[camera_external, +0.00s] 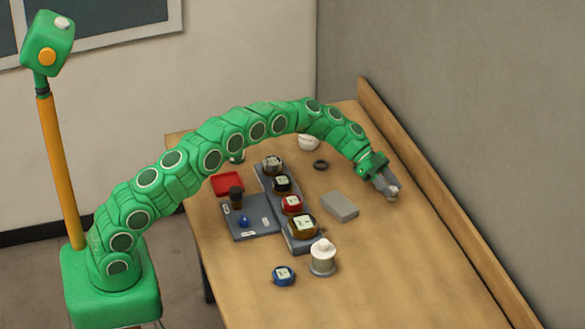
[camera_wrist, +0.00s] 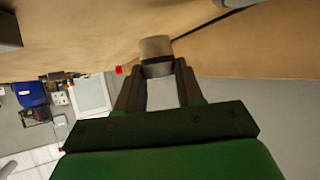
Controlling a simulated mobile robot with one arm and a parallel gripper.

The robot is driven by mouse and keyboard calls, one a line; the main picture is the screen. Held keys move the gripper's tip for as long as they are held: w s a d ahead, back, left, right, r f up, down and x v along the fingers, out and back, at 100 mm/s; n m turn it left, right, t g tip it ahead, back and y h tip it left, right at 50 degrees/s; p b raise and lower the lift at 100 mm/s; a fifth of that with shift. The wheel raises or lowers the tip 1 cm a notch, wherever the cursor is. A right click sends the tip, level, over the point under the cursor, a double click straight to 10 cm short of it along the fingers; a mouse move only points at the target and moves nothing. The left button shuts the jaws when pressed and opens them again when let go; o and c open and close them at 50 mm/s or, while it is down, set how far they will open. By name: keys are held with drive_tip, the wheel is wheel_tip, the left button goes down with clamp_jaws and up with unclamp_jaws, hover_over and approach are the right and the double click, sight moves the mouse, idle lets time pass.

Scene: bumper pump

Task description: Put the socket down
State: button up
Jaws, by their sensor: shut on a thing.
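My gripper (camera_external: 386,184) is at the far right of the arm, low over the right part of the wooden table. It is shut on the socket (camera_external: 392,194), a small grey cylinder at the fingertips. In the wrist view my gripper (camera_wrist: 158,80) points at the table top, with the socket (camera_wrist: 156,48) between and beyond its fingers. The socket's far end shows pale and tan, with a dark band below it. I cannot tell whether the socket touches the table (camera_external: 415,255).
A grey block (camera_external: 340,206) lies left of my gripper. A dark ring (camera_external: 320,165) and a white bowl (camera_external: 309,143) are farther back. A grey rack (camera_external: 301,246) holds several round pieces. A white jar (camera_external: 323,258) stands in front. The table's right front is clear; a wooden ledge (camera_external: 430,180) runs along the wall.

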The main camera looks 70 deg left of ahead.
drive_tip(key=shift+f, duration=1.5)
drive_tip(key=shift+f, duration=0.1)
drive_tip(key=o, duration=1.1)
drive_tip(key=shift+o, duration=0.2)
drive_tip(key=shift+s+a+r, duration=0.1)
drive_tip(key=shift+a+r, duration=0.1)
drive_tip(key=shift+r, duration=0.05)
drive_tip(key=v, duration=1.1)
drive_tip(key=shift+a, duration=0.2)
